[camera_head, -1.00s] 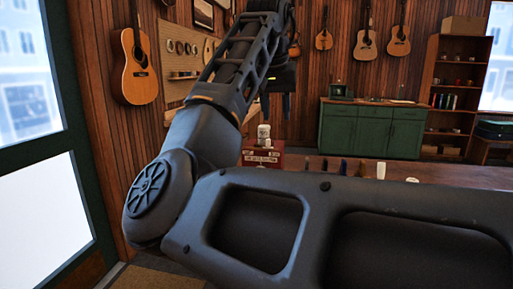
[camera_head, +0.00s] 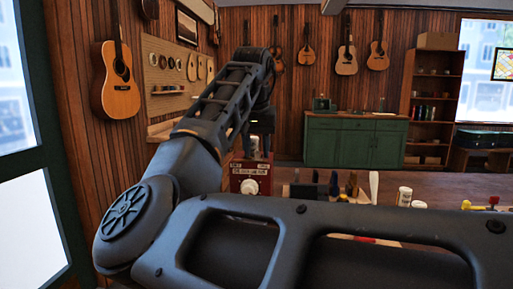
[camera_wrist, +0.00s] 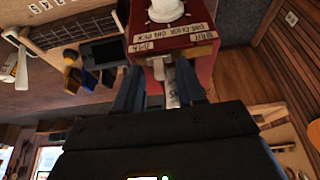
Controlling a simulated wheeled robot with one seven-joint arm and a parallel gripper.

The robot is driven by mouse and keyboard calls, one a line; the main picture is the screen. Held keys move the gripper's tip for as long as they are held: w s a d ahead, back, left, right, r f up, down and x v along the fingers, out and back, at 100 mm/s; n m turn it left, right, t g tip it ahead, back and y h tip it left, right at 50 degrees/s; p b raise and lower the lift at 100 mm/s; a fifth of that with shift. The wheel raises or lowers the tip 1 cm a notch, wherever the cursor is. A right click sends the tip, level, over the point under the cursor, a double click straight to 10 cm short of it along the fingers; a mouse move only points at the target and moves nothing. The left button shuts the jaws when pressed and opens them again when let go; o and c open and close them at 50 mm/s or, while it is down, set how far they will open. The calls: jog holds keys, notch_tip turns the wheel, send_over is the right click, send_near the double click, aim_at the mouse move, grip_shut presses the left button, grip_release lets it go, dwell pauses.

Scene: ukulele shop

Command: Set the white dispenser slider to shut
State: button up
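The red dispenser box (camera_head: 236,184) stands on the wooden counter in the head view, with a round white part on its front. In the wrist view the dispenser (camera_wrist: 203,58) is close and upside down, with "OPEN" and "SHUT" labels on its face. A small white slider knob (camera_wrist: 158,68) shows on the side of the "OPEN" label. My gripper (camera_wrist: 158,72) is open, one finger on each side of the knob, with visible gaps. I cannot tell whether it touches. In the head view my arm hides most of the gripper.
Upright tools, white containers (camera_head: 404,196) and small coloured items stand on the counter (camera_head: 450,186) right of the dispenser. A guitar neck (camera_wrist: 75,28) and tools show beside it in the wrist view. A green cabinet (camera_head: 352,143) and shelf stand at the back.

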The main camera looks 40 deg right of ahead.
jog(key=shift+c, duration=0.3)
grip_shut()
dwell(0.4)
